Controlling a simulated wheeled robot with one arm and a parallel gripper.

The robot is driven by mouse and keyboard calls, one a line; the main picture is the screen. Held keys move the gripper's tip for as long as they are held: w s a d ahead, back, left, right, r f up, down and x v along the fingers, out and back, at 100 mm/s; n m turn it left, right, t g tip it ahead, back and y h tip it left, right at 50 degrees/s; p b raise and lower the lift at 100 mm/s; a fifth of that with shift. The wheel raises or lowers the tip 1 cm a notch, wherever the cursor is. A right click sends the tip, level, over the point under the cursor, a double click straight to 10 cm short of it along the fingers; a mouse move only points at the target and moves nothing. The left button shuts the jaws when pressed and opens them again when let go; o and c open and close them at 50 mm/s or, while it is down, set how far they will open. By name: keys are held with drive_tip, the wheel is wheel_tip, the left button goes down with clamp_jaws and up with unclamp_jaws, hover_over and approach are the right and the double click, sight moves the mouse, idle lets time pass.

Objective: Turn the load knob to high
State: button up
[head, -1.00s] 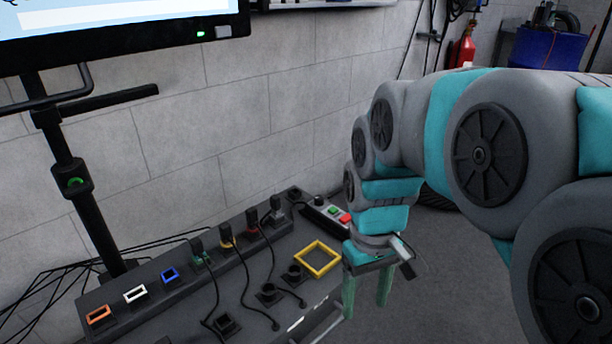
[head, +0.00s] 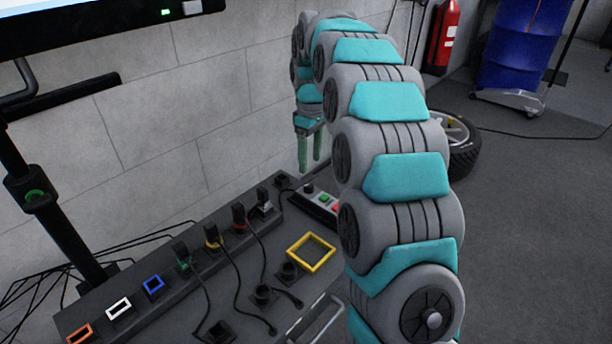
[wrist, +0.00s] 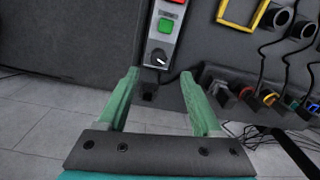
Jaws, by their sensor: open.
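The load knob (wrist: 159,57) is a round black knob with a white pointer mark on a pale grey control box (wrist: 163,42). In the wrist view it lies below a green button (wrist: 166,24) and a red button. In the head view the box (head: 319,204) sits at the far right end of the dark bench, with the black knob (head: 308,188) at its far end. My gripper (head: 309,153) is open and empty, above and beyond that end of the box. In the wrist view its green fingers (wrist: 158,88) are apart, with the knob ahead between them. The knob's scale is unreadable.
The dark bench (head: 190,293) carries a row of plugs with cables, coloured frames and a yellow square frame (head: 311,252). A block wall (head: 200,120) stands behind it. A tyre (head: 462,145), a fire extinguisher (head: 441,35) and a blue drum (head: 522,45) stand at the right.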

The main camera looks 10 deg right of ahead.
sight(309, 184)
drive_tip(key=shift+w+f, duration=0.1)
drive_tip(key=shift+w, duration=0.15)
drive_tip(key=shift+s+f+p, duration=0.1)
drive_tip(key=shift+f+p, duration=0.2)
drive_tip(key=shift+f, duration=3.6)
clamp_jaws()
